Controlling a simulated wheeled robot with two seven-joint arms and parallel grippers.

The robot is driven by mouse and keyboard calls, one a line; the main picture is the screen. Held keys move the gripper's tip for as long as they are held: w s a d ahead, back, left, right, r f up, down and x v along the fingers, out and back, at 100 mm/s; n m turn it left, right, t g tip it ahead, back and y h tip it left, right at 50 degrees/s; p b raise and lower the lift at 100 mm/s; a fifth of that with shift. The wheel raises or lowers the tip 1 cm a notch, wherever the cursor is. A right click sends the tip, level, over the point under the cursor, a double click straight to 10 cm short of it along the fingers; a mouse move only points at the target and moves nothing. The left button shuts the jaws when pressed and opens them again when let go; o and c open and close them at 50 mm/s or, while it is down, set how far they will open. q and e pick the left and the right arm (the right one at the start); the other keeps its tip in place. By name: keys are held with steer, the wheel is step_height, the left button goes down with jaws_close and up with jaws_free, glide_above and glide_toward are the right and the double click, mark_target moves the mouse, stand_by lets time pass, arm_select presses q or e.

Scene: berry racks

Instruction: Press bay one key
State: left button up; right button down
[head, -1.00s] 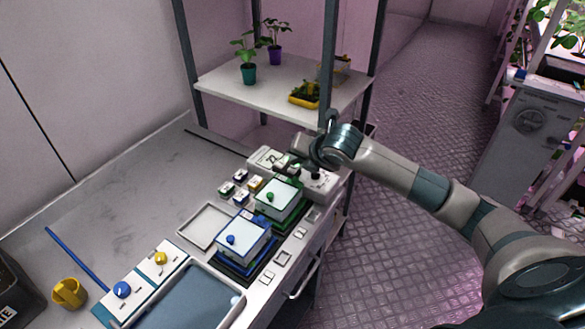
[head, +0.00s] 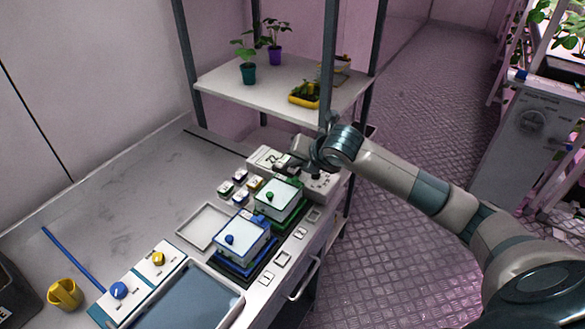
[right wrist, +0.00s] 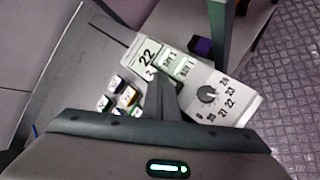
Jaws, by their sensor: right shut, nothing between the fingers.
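A pale control box (head: 266,155) stands at the far end of the bench under the shelf. The key labels are too small to read surely. My right gripper (head: 290,166) is shut and empty over the box; in the wrist view its fingertips (right wrist: 158,76) are just in front of the keys. I cannot tell whether they touch. My left gripper is not in view.
A green-trimmed box (head: 278,197) and a blue-trimmed box (head: 242,240) stand on the bench near several small labelled blocks (head: 241,195). A shelf (head: 275,95) with plants hangs above; its post (head: 330,60) rises close to my right wrist.

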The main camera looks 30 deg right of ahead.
mark_target(295, 171)
steer(key=shift+f, duration=0.2)
stand_by(0.3)
steer(key=shift+r, duration=0.65)
step_height(295, 171, up, 6)
steer(key=p, duration=0.2)
stand_by(0.8)
